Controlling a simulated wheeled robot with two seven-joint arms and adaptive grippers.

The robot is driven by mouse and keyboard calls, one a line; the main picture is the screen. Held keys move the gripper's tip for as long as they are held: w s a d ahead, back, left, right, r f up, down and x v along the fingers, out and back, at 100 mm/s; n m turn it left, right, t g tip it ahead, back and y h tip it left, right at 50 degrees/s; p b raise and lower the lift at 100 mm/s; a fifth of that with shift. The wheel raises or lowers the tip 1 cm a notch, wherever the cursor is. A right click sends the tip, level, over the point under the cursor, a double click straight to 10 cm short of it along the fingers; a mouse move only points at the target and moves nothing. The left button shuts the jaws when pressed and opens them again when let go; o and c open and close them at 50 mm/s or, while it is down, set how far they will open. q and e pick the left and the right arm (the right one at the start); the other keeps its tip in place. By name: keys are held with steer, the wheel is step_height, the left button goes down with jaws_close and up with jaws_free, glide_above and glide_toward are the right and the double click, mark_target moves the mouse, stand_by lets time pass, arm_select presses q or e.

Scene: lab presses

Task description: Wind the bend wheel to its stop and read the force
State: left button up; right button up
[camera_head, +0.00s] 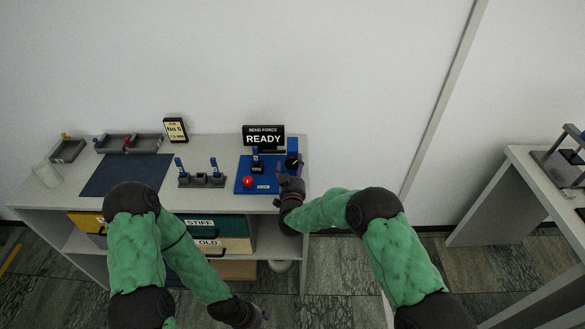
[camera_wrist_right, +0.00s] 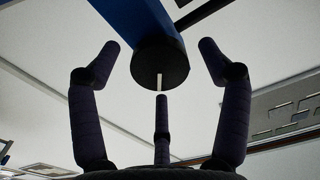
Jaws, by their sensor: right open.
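The bend rig is a blue base (camera_head: 242,187) on the right of the white bench, with a red knob (camera_head: 247,181) and a blue upright (camera_head: 258,160). Its dark round wheel (camera_head: 293,160) sits at the right side. The right wrist view shows the black wheel (camera_wrist_right: 160,66) with a white mark pointing down the picture. My right gripper (camera_head: 288,181) is open, its fingers spread around the wheel with visible gaps in the wrist view. The force display (camera_head: 263,139) reads "BEND FORCE READY". My left gripper (camera_head: 250,317) hangs low at the bottom edge; its fingers are unclear.
A grey stand with blue posts (camera_head: 201,180), a dark blue mat (camera_head: 112,175), grey trays (camera_head: 130,143), a "No 5" card (camera_head: 175,130) and a white cup (camera_head: 47,174) stand on the bench. Drawers or boxes marked "STIFF" and "OLD" (camera_head: 210,243) sit below. Another table (camera_head: 530,165) is at right.

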steer(key=shift+c, duration=0.3)
steer(key=c, duration=1.1)
